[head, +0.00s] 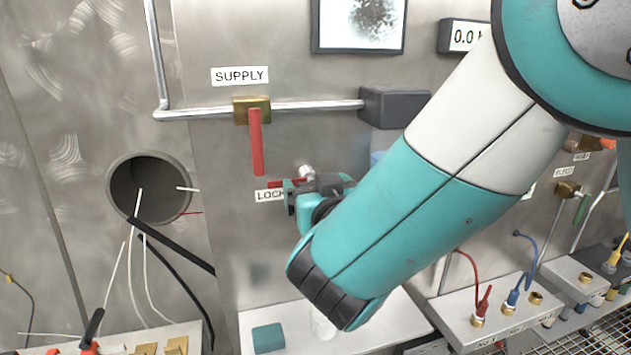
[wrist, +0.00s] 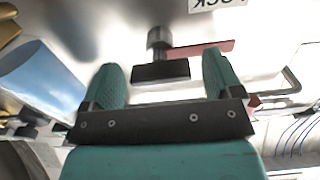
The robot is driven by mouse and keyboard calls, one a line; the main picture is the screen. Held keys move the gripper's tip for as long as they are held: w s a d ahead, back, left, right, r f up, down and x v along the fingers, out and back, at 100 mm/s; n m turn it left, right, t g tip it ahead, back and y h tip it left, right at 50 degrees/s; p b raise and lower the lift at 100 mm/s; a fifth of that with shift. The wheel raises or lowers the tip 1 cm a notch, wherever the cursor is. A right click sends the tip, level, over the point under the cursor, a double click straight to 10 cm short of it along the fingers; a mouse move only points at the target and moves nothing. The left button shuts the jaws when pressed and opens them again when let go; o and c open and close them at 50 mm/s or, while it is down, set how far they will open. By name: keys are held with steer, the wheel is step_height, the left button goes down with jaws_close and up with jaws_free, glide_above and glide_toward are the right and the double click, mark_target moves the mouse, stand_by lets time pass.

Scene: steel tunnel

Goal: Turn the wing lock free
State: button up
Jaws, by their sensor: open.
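The wing lock shows in the wrist view as a dark flat wing (wrist: 160,71) on a round metal stem (wrist: 159,39), with a red bar (wrist: 205,48) behind it. In the head view its red part (head: 277,184) shows beside the LOCK label (head: 269,196), partly hidden by my gripper. My gripper (wrist: 162,76) is open, with one teal finger on each side of the wing and a visible gap on both sides. I cannot tell from the picture how deep the wing sits between the fingers.
Above the lock, a red handle (head: 257,143) hangs down from a brass valve on the SUPPLY pipe (head: 310,105). A round opening with loose wires (head: 150,187) is at left. A shelf (head: 385,325) with a green block (head: 268,338) lies below. Cabled sockets (head: 478,320) are at right.

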steer(key=c, duration=0.9)
steer(key=shift+n, duration=0.3)
steer(key=n+b, duration=0.1)
steer(key=n, duration=0.2)
steer(key=shift+f+b, duration=0.1)
steer(key=shift+b, duration=0.3)
steer(key=n, duration=0.9)
steer(key=shift+n, duration=0.3)
steer(key=n+p, duration=0.1)
steer(key=n, duration=0.3)
steer(key=shift+n, duration=0.3)
